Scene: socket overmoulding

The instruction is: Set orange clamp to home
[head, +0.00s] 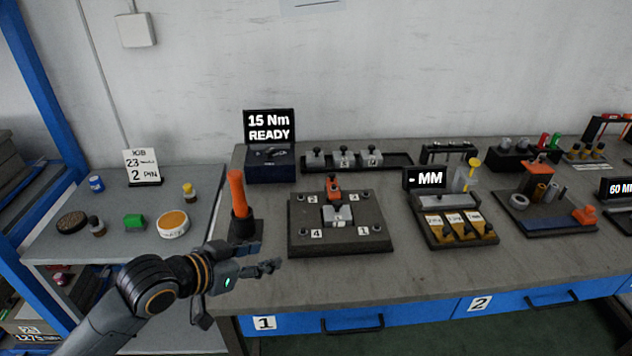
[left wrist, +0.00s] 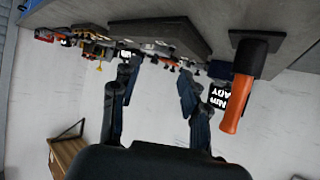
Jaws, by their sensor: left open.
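The orange clamp (head: 333,187) stands at the back of the dark fixture plate (head: 372,208), just behind a grey block (head: 338,215) at the plate's centre. Its exact lever position is too small to tell. My left gripper (head: 267,257) is open and empty at the table's front edge, left of and in front of the plate, apart from the clamp. In the left wrist view, which is upside down, the two spread fingers (left wrist: 158,78) show with nothing between them, and the plate (left wrist: 165,36) lies beyond. My right gripper is not in view.
An orange-handled tool (head: 237,192) stands upright in a dark holder close behind my left gripper. Behind it is a box with a "15 Nm READY" display (head: 269,125). A bin tray (head: 455,230) stands right of the plate. A side table (head: 120,250) holds small parts.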

